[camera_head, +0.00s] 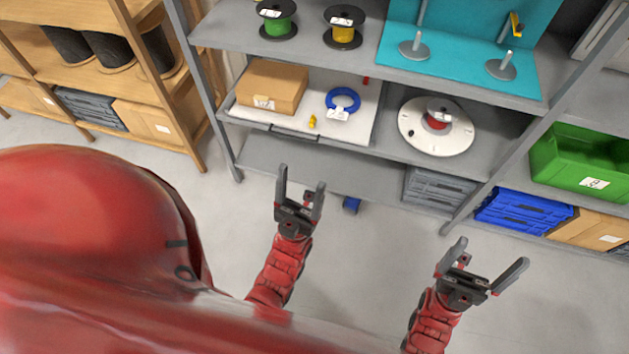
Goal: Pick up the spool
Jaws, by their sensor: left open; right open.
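A spool with green cable (277,20) and a spool with yellow cable (343,27) stand on the upper grey shelf. A small spool with red cable (438,117) sits on a round white disc (412,136) on the middle shelf. My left gripper (301,180) is open and empty, in front of the shelf and below the middle level. My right gripper (486,266) is open and empty, further right and nearer to me, over the floor. Neither gripper touches a spool.
A white tray (352,127) holds a cardboard box (271,86) and a blue ring (343,101). A teal stand (447,74) with pegs is on the upper shelf. A green crate (575,157) and blue crates (522,213) are at right.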

